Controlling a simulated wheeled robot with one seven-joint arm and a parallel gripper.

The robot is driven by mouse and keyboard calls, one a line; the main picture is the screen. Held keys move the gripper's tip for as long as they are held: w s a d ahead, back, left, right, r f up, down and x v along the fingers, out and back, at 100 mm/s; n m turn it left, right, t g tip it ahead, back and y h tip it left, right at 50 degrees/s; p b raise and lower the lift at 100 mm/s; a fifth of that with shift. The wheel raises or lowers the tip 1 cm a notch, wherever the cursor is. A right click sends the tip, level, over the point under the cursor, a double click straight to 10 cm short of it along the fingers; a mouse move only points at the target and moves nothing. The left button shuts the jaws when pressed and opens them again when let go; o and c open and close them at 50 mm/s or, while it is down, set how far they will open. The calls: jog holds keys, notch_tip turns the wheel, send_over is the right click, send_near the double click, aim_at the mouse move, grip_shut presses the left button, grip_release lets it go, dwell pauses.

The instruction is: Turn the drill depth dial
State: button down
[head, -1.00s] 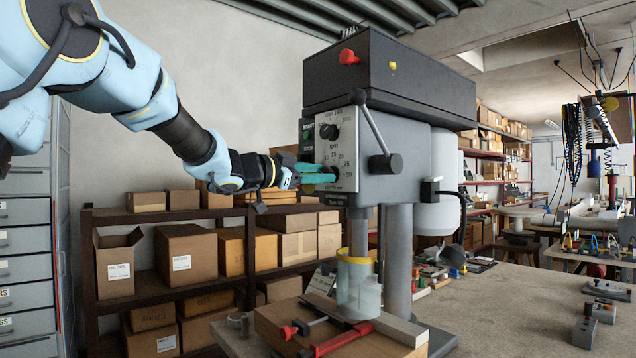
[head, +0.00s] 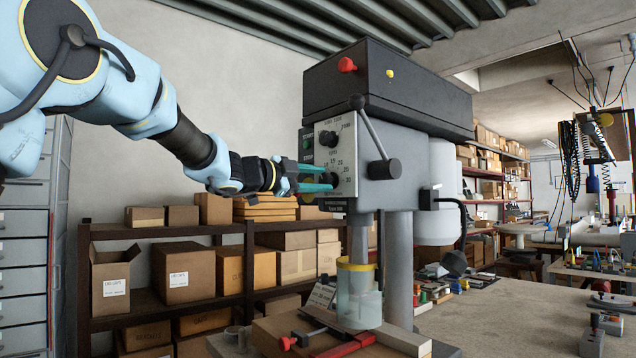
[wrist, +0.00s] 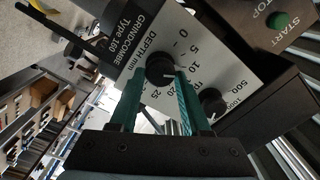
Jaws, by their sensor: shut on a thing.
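The depth dial (wrist: 160,68) is a round black knob on the drill's pale scale plate marked "DEPTH mm", in the wrist view. A short white line on its face points to the lower right, toward the part of the scale behind a finger, so I cannot read its exact value. My gripper (wrist: 161,76) has one teal finger on each side of the knob and is shut on it.
A second black knob, for rpm (head: 328,138), sits above the dial. The feed lever (head: 375,135) stands right of the panel. A clear guard (head: 358,290) and a red clamp (head: 345,346) are below. A shelf with boxes (head: 190,264) stands behind.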

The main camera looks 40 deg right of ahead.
dwell(0.3)
jog(key=shift+c, duration=2)
grip_release()
jog(key=a+b, duration=0.3)
jog(key=a, duration=0.7)
jog(key=shift+w+a, duration=0.3)
jog(key=shift+a, duration=0.1)
